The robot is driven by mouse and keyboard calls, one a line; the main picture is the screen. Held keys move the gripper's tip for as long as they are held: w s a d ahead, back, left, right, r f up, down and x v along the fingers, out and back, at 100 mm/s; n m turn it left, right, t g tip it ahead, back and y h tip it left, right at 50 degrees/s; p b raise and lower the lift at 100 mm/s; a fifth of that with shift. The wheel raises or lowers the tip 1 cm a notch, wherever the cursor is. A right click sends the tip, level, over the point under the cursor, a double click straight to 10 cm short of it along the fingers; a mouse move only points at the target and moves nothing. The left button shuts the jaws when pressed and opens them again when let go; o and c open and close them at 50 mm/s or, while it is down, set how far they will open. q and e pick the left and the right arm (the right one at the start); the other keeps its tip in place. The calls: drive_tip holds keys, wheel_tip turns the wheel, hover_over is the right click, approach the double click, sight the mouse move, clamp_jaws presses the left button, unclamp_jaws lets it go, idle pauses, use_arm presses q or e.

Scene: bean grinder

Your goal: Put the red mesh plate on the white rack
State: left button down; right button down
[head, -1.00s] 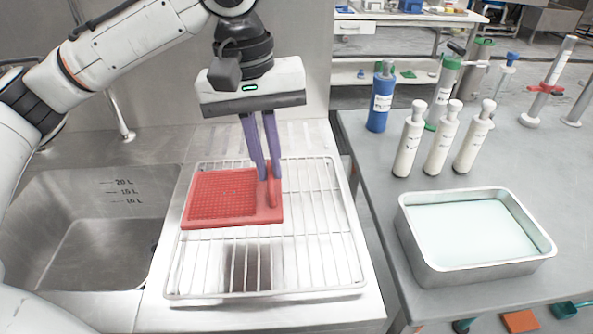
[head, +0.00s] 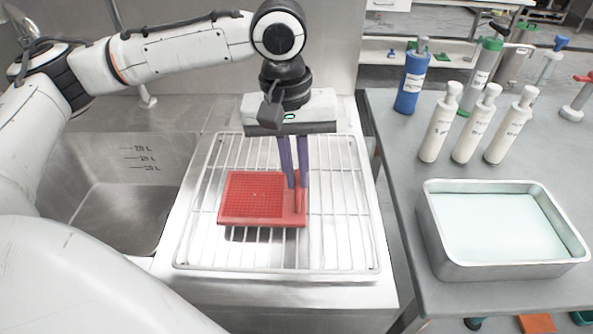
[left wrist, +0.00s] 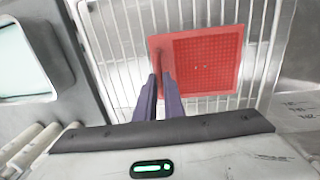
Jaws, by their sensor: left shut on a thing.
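The red mesh plate (head: 254,198) is flat and roughly level at the middle of the white rack (head: 343,228), with a dark shadow below its front edge. I cannot tell whether it touches the wires. My left gripper (head: 297,187) points down and is shut on the plate's raised handle at its right side. In the left wrist view the plate (left wrist: 208,62) lies over the rack wires, with the purple fingers (left wrist: 161,82) at its handle edge. My right gripper is not in view.
A metal sink (head: 110,190) lies left of the rack. On the grey table to the right stand a metal tray of pale liquid (head: 440,247), several white bottles (head: 475,125) and a blue bottle (head: 412,82). Rack wires around the plate are clear.

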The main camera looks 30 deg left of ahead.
use_arm(q)
drive_tip(key=c, duration=1.9)
unclamp_jaws()
drive_tip(key=shift+o, duration=0.2)
wheel_tip(320, 180, up, 12)
drive_tip(key=p, duration=0.1)
drive_tip(key=shift+s+a+p, duration=0.25)
drive_tip(key=shift+a+p, duration=0.1)
drive_tip(key=shift+a, duration=0.05)
